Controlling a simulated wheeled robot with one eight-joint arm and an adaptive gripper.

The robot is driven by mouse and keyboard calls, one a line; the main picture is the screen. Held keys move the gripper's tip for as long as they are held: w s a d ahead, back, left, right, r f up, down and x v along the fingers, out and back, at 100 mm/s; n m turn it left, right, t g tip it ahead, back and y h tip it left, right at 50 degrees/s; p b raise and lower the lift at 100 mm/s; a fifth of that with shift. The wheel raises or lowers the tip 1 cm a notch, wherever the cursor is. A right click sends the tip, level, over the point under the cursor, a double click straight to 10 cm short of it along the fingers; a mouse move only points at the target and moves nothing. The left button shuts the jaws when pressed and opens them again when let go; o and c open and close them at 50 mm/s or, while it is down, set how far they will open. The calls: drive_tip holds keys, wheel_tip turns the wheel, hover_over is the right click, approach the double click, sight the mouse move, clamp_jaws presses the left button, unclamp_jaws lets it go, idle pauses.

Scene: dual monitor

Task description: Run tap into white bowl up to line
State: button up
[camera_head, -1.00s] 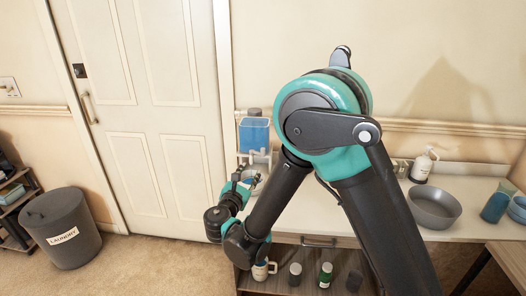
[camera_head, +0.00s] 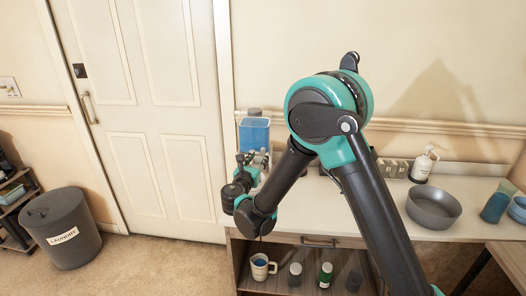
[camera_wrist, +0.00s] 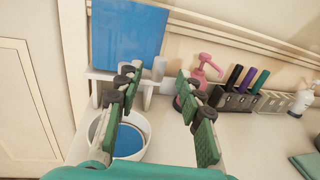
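A white bowl (camera_wrist: 142,127) stands on the counter at the lower left of the wrist view, with blue liquid (camera_wrist: 128,140) inside. My left finger covers part of it, and I cannot make out a line. A blue tank (camera_wrist: 128,35) stands above and behind it on a white stand (camera_wrist: 98,75); the tank also shows in the head view (camera_head: 254,134). A small pale cylinder (camera_wrist: 159,68), perhaps the tap, is at the tank's lower right. My gripper (camera_wrist: 157,78) is open and empty, its fingers apart over the bowl's right side, pointing toward the stand.
A pink pump bottle (camera_wrist: 207,72) is partly hidden behind my right finger. A grey holder with markers (camera_wrist: 236,100) and a white pump bottle (camera_wrist: 302,101) stand farther right. A grey bowl (camera_head: 434,207) is on the counter. A mug (camera_head: 262,267) is on the shelf below.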

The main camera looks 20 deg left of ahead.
drive_tip(key=w, duration=0.6)
drive_tip(key=shift+w+a, duration=0.2)
drive_tip(key=shift+w, duration=0.05)
clamp_jaws()
